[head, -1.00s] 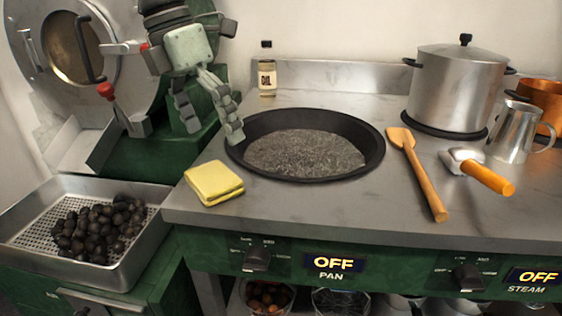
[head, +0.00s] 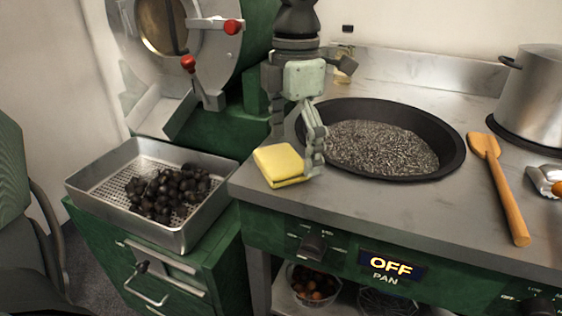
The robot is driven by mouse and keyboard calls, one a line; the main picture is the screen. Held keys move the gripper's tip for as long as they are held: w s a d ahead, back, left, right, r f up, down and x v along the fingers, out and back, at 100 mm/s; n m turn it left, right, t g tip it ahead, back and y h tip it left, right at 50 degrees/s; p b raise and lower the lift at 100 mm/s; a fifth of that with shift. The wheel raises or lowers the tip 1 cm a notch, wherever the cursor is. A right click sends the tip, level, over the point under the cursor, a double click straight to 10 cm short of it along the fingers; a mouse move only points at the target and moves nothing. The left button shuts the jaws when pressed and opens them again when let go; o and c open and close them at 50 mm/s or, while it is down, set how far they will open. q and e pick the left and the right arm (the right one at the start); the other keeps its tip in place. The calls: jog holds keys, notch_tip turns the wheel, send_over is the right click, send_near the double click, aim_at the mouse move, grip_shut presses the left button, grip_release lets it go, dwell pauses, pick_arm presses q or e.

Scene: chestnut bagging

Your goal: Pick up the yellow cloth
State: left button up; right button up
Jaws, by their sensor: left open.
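The yellow cloth (head: 280,164) lies folded on the front left corner of the grey counter. My left gripper (head: 308,172) is pointed down at the right side of the cloth, with its fingertips low near the counter. The gripper is open, and one finger partly covers the cloth's right edge. I cannot tell whether a finger touches the cloth. My right gripper is not in view.
A black pan (head: 452,150) of dark grains sits just right of the gripper. A metal tray (head: 90,185) of dark chestnuts is lower left. An oil bottle (head: 346,42) stands behind.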

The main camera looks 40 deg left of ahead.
aim_at(294, 155)
pick_arm(q)
jog(key=c, duration=1)
jog(key=shift+c, duration=0.2)
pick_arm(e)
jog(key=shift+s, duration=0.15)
pick_arm(q)
jog(key=shift+r, duration=0.15)
jog(key=shift+r, duration=0.2)
notch_tip(294, 155, up, 4)
jog(key=shift+w+f, duration=0.1)
jog(key=s+a+r+b, duration=0.1)
jog(key=s+a+r, duration=0.5)
jog(key=s, duration=0.3)
jog(key=shift+s+a+r, duration=0.25)
jog(key=shift+s+a, duration=0.1)
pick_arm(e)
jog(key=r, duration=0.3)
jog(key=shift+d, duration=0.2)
pick_arm(q)
jog(key=shift+s, duration=0.1)
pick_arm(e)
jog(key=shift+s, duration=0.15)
